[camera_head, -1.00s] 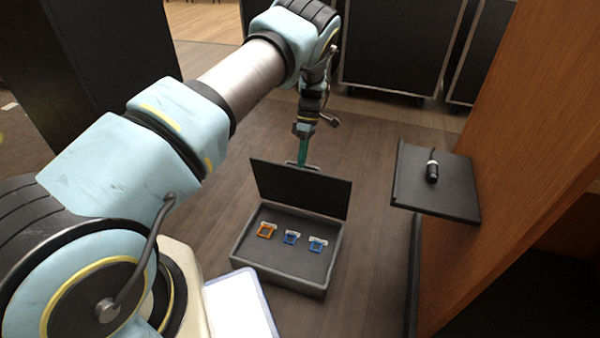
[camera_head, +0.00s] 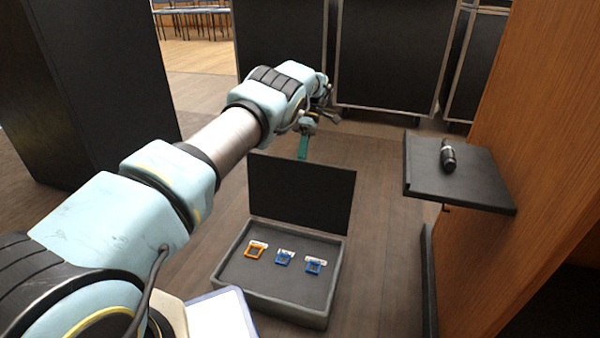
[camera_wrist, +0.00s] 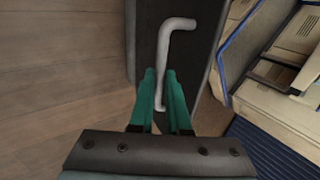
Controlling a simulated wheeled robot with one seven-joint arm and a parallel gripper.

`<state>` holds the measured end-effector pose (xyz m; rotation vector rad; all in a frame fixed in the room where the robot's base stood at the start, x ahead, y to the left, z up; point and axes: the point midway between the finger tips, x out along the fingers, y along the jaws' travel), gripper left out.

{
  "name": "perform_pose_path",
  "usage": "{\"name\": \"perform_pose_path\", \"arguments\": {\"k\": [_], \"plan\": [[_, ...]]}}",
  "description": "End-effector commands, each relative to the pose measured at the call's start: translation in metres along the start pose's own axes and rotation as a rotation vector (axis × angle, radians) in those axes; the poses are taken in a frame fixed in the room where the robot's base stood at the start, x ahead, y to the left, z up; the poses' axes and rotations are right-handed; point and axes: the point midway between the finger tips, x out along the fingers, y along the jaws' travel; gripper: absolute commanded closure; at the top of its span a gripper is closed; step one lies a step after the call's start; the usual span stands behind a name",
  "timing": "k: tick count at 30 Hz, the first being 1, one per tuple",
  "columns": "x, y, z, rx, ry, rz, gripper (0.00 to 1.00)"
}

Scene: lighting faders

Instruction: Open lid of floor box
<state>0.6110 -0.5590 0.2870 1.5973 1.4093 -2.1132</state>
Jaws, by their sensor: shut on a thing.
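The floor box (camera_head: 275,300) is a grey, shallow case on the wooden floor in the head view. Its dark lid (camera_head: 300,195) stands raised at the back edge, roughly upright, and the inside is exposed. My gripper (camera_head: 303,153) has teal fingers and is at the lid's top edge, partly hidden behind it. In the wrist view, my gripper (camera_wrist: 160,76) is shut on the lid's pale bent handle (camera_wrist: 176,40), whose lower end passes between the fingers. The dark lid (camera_wrist: 201,35) lies behind the handle.
An orange socket (camera_head: 256,250) and two blue ones (camera_head: 284,257) sit inside the box. A dark shelf (camera_head: 480,190) with a small black cylinder (camera_head: 448,156) juts from the wooden panel (camera_head: 530,120) at right. Dark cases (camera_head: 385,60) stand behind. Floor is clear between box and panel.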

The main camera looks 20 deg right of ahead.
Motion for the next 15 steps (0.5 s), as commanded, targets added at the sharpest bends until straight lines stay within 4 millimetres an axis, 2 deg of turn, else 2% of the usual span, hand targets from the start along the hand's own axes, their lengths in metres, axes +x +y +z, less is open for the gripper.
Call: {"name": "perform_pose_path", "arguments": {"k": [1, 15], "plan": [[0.0082, 0.0068, 0.0021, 0.005, -0.004, -0.002, 1.0], [0.0024, 0.011, 0.0024, 0.005, -0.004, -0.004, 1.0]]}}
